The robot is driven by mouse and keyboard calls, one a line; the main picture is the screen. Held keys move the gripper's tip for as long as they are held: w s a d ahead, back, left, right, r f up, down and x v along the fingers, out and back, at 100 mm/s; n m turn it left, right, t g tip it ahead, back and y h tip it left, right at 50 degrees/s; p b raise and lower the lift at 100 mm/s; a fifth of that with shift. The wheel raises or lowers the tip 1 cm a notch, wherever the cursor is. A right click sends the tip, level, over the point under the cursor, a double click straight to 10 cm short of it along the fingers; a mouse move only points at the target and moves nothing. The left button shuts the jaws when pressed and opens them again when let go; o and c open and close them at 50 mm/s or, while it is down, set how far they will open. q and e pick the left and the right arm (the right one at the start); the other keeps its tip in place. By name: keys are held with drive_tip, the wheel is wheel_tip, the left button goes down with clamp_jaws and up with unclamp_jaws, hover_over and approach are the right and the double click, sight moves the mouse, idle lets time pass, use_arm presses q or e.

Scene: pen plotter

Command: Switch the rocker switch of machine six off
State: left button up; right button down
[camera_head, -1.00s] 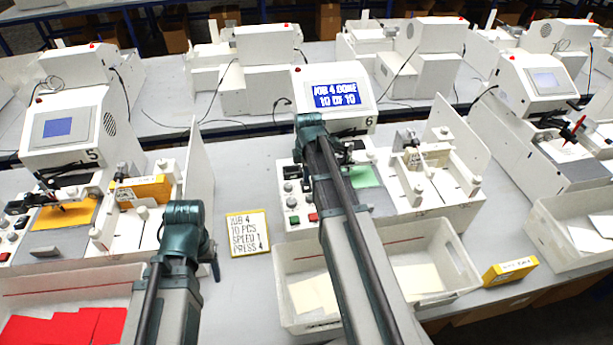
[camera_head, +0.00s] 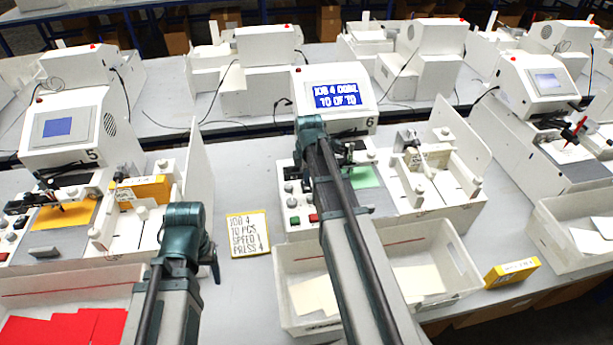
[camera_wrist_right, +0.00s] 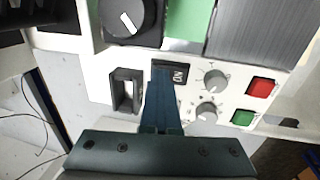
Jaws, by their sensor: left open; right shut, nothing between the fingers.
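Machine six (camera_head: 333,88) stands in the middle of the head view, its lit blue screen reading "JOB 4 DONE 10 OF 10". In the right wrist view, its rocker switch (camera_wrist_right: 178,74) is a dark rectangle with a white marking, beside two grey knobs. My right gripper (camera_wrist_right: 161,82) is shut and empty, its tips over the left part of the rocker. I cannot tell whether they touch it. In the head view my right arm hides the rocker and the fingertips. My left gripper (camera_head: 214,266) is open, mostly hidden by its arm, between machines five and six.
A black upright bracket (camera_wrist_right: 125,91) stands just left of the fingers; a large black dial (camera_wrist_right: 131,18) is beyond. Red (camera_wrist_right: 259,87) and green (camera_wrist_right: 243,117) buttons sit right. A job card (camera_head: 248,232) lies left of machine six; a white bin (camera_head: 452,262) stands in front.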

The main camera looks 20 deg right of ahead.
drive_tip(key=shift+s+a, duration=0.2)
drive_tip(key=shift+s, duration=0.55)
drive_tip(key=shift+r, duration=0.15)
drive_tip(key=shift+r+p, duration=0.5)
drive_tip(key=shift+p, duration=0.25)
wheel_tip(320, 180, up, 12)
drive_tip(key=s+p, duration=0.2)
drive_tip(key=p, duration=1)
drive_tip(key=shift+a+r, duration=0.2)
drive_tip(key=shift+a, duration=0.05)
